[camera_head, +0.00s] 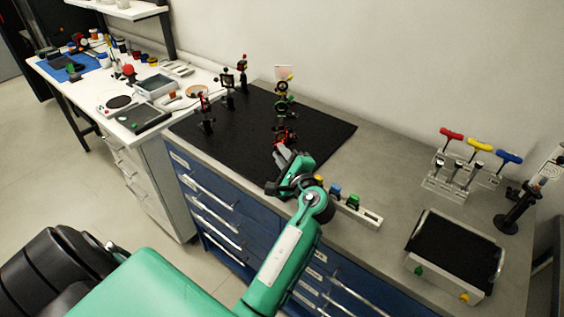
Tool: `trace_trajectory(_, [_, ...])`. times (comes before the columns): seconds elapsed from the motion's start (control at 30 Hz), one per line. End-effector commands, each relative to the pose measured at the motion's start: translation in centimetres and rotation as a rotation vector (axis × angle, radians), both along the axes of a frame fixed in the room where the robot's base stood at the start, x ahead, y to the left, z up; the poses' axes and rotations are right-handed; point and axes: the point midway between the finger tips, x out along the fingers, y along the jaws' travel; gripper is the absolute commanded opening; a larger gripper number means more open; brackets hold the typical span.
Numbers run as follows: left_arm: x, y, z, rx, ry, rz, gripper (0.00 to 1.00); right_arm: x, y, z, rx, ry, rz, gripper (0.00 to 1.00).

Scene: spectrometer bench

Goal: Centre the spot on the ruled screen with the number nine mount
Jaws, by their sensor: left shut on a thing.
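Several small black optical mounts stand on the black breadboard mat (325,133). One with red parts (206,112) is at the left, with two more (228,90) (242,72) behind it. A mount with yellow-green parts (283,92) stands in front of a small pale card (283,72), which may be the ruled screen. My left gripper (284,150) is at the mat's front edge, shut on a red and black mount (286,134), partly hidden by the gripper. Its exact grip point is too small to tell. I cannot make out numbers, rulings or a spot. My right gripper is not in view.
A rail with coloured knobs (358,209) lies right of my wrist. A rack of red, blue and yellow handled tools (450,180), a black-topped box (452,252) and a black stand (510,215) are at the right. A cluttered white bench (145,128) is left. The grey top between is clear.

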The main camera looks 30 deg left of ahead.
Motion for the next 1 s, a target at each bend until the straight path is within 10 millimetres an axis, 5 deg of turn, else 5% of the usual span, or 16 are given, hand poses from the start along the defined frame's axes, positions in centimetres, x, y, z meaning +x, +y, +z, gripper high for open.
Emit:
trace_trajectory(0.3, [0.0, 0.1, -0.2, -0.064, -0.103, 0.001, 0.00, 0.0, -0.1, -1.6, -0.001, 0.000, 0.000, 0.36])
trace_trajectory(0.83, [0.0, 0.1, -0.1, -0.076, -0.121, 0.002, 0.00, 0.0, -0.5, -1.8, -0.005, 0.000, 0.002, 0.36])
trace_trajectory(0.9, [0.0, 0.1, -0.1, -0.075, -0.121, 0.001, 0.25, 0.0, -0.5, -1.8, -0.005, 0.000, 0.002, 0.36])
trace_trajectory(1.0, [0.0, 0.1, -0.1, -0.075, -0.121, 0.001, 0.38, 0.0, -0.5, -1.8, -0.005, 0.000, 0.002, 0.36])
